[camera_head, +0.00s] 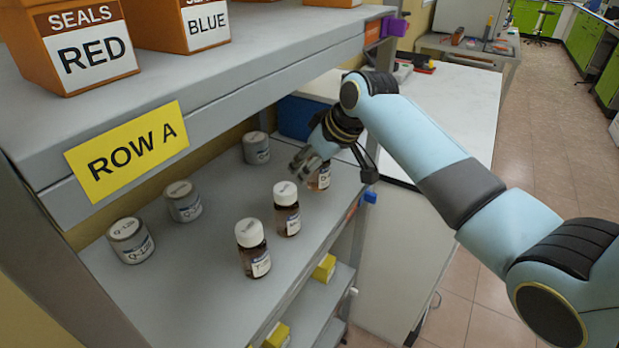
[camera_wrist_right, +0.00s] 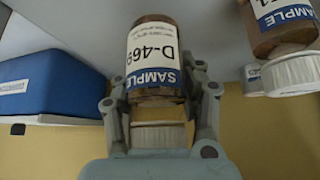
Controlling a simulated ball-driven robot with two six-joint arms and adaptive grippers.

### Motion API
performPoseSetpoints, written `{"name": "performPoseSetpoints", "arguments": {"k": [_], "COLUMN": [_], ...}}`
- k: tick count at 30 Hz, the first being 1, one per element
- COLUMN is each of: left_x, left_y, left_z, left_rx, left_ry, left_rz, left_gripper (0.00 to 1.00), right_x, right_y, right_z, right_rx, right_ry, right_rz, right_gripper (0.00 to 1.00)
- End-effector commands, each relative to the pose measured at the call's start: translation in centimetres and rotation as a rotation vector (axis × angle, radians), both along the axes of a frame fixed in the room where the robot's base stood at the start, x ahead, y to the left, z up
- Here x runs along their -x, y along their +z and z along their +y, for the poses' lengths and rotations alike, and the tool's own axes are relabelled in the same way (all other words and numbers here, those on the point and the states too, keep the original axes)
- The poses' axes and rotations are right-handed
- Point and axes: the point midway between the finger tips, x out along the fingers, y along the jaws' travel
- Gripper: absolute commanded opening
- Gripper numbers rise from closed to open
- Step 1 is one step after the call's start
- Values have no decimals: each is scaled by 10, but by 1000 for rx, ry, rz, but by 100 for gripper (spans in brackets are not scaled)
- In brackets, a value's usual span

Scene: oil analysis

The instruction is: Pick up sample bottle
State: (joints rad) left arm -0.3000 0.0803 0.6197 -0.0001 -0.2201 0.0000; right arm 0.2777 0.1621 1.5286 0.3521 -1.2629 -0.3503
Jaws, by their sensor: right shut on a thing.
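Three brown sample bottles with white caps stand in a row on the grey shelf in the head view. The farthest sample bottle (camera_head: 320,178) is partly hidden by my right gripper (camera_head: 312,165). In the right wrist view this bottle (camera_wrist_right: 153,65), labelled SAMPLE D-46 with the last digit unclear, sits between the fingers of my right gripper (camera_wrist_right: 160,105), which is shut on it. The middle bottle (camera_head: 287,211) and the nearest bottle (camera_head: 252,249) stand apart from the gripper. Another bottle (camera_wrist_right: 285,40) shows at the right of the wrist view. My left gripper is not in view.
Several grey tins (camera_head: 130,241) stand behind the bottles. A blue box (camera_head: 298,117) is at the shelf's far end, also in the wrist view (camera_wrist_right: 45,85). An upper shelf with a ROW A sign (camera_head: 127,150) overhangs. A white table (camera_head: 450,110) stands beyond.

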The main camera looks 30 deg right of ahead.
Motion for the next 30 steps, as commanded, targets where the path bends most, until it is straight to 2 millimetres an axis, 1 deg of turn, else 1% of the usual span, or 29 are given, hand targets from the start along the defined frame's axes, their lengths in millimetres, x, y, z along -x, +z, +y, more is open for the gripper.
{"name": "performPoseSetpoints", "arguments": {"k": [1, 5, 12, 15, 18, 21, 24, 30], "left_x": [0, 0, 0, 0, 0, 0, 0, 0], "left_y": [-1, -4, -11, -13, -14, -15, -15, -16], "left_z": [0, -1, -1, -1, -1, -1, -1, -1], "left_rx": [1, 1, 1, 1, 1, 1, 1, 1], "left_ry": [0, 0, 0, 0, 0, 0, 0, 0], "left_rz": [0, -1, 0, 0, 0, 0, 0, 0], "left_gripper": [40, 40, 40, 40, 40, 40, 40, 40], "right_x": [12, 40, 99, 122, 140, 153, 162, 170], "right_y": [-5, -5, -5, -5, -4, -4, -3, -3], "right_z": [-5, -15, -36, -43, -49, -54, -57, -58], "right_rx": [2, 5, 7, 7, 5, 5, 4, -1], "right_ry": [-1, 1, 2, 3, 3, 1, 1, 1], "right_rz": [6, 5, 5, 6, 6, 5, 3, 3], "right_gripper": [1, 1, 1, 0, 0, 0, 0, 0]}}
